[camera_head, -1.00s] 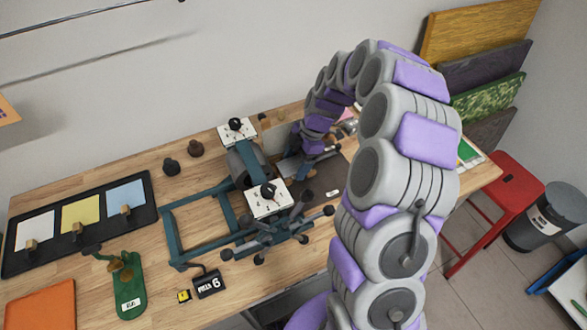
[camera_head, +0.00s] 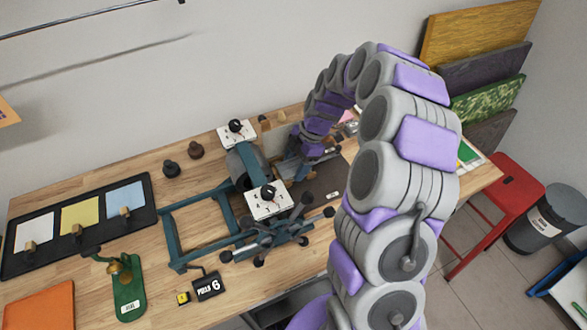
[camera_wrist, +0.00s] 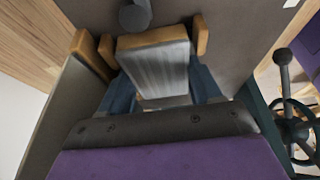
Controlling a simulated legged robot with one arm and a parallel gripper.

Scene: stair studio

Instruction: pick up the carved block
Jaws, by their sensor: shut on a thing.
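The carved block (camera_wrist: 158,72) shows in the wrist view as a grey, streaked piece with a tan-brown edge. It sits between the two orange-tipped blue fingers of my gripper (camera_wrist: 153,42), which is shut on it. In the head view my gripper (camera_head: 304,166) is low over the dark bed (camera_head: 325,183) at the right of the teal press, partly hidden by my arm. The block cannot be made out in the head view. I cannot tell whether it is clear of the surface beneath it.
The teal press (camera_head: 176,235) with its spoked handwheel (camera_head: 270,238) stands left of my gripper. A black tray (camera_head: 100,228) with coloured sheets and a green stand (camera_head: 128,290) are farther left. A red stool (camera_head: 508,190) and dark bin (camera_head: 540,217) stand right of the table.

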